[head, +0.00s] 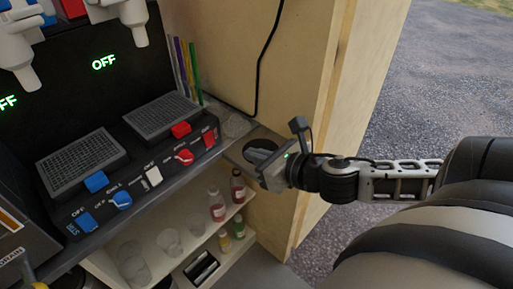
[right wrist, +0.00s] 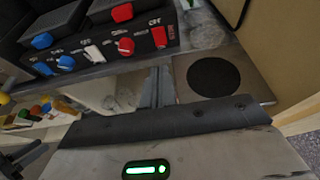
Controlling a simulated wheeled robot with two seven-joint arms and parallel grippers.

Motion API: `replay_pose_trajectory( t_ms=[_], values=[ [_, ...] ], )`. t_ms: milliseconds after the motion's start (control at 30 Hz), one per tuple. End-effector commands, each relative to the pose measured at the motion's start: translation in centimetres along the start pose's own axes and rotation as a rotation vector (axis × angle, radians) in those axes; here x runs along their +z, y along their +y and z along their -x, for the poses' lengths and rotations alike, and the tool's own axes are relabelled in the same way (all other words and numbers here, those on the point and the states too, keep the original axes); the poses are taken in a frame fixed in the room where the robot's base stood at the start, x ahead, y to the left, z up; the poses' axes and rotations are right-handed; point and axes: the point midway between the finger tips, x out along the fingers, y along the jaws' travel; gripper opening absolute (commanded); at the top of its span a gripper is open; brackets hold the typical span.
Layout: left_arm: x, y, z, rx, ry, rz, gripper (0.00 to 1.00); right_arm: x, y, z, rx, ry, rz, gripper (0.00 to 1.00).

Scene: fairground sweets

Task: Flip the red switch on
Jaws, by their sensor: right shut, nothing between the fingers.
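The red switch (head: 209,138) is a small red rocker at the right end of the black machine's front panel. It also shows in the right wrist view (right wrist: 159,37), at the panel's right end; its exact tilt is too small to tell. My right gripper (head: 258,155) is shut and empty, to the right of the switch and apart from it, over the grey counter. In the right wrist view its fingers (right wrist: 158,88) are together, below the red switch in the picture.
A red dial (head: 185,156), a red lever (head: 181,130), a white switch (head: 153,176) and blue controls (head: 121,200) share the panel. Green displays (head: 104,62) read OFF. A wooden wall (head: 310,110) stands close right. Bottles (head: 216,205) stand on a shelf below.

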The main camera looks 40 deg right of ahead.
Motion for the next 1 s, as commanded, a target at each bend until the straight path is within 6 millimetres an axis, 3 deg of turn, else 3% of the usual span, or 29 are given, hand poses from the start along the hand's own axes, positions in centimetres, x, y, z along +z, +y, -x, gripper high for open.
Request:
replay_pose_trajectory(
  t_ms=[167,267,367,467,600,700,833,1000],
  values=[
    [0.0,0.0,0.0,0.000,0.000,0.000,0.36,-0.3,0.0,0.0,-0.003,0.005,-0.033,0.00],
    [0.0,0.0,0.0,0.000,0.000,0.000,0.36,-2.0,0.0,-0.1,-0.018,0.031,-0.225,0.00],
    [0.0,0.0,0.0,0.000,0.000,0.000,0.36,-5.4,0.6,-0.2,-0.057,0.076,-0.628,0.00],
    [0.0,0.0,0.0,0.000,0.000,0.000,0.36,-9.7,2.4,-0.2,-0.118,0.125,-1.178,0.00],
    [0.0,0.0,0.0,0.000,0.000,0.000,0.36,-14.9,6.5,-0.1,-0.230,0.165,-1.966,0.00],
    [0.0,0.0,0.0,0.000,0.000,0.000,0.36,-17.3,9.7,0.0,-0.314,0.171,-2.437,0.00],
    [0.0,0.0,0.0,0.000,0.001,0.000,0.36,-18.9,12.8,0.0,-0.399,0.164,-2.861,0.00],
    [0.0,0.0,0.0,0.000,0.001,0.000,0.36,-19.5,14.6,0.0,-0.451,0.155,-3.081,0.00]
  ],
)
